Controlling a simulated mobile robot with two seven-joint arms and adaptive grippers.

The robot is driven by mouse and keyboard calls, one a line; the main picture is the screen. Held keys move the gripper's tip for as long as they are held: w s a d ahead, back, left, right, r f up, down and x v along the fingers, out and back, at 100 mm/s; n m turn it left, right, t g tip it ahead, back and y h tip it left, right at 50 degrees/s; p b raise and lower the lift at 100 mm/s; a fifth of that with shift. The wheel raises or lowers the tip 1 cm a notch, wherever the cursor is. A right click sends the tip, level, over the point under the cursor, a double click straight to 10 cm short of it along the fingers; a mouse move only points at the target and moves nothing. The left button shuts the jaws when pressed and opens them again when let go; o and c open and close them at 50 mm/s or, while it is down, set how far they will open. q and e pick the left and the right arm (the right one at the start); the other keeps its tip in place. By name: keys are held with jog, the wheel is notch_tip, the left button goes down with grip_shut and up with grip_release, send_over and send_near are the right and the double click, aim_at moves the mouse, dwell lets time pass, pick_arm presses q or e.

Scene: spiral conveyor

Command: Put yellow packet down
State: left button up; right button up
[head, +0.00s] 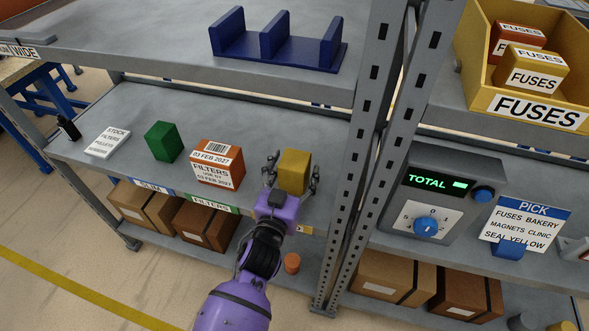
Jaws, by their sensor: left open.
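The yellow packet (295,171) stands upright on the middle shelf (245,125), near its front edge and to the right of the orange filters box. My left gripper (291,178) is open, with one finger on each side of the packet. I cannot tell whether the fingers touch it. The purple wrist and arm reach up from below, in front of the shelf. The packet's lower front is close to the gripper's palm. My right gripper is not in view.
A grey upright (345,190) is close on the right. A blue divider rack (280,45) sits on the shelf above.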

pick_arm(q)
jog(key=shift+r, duration=0.1)
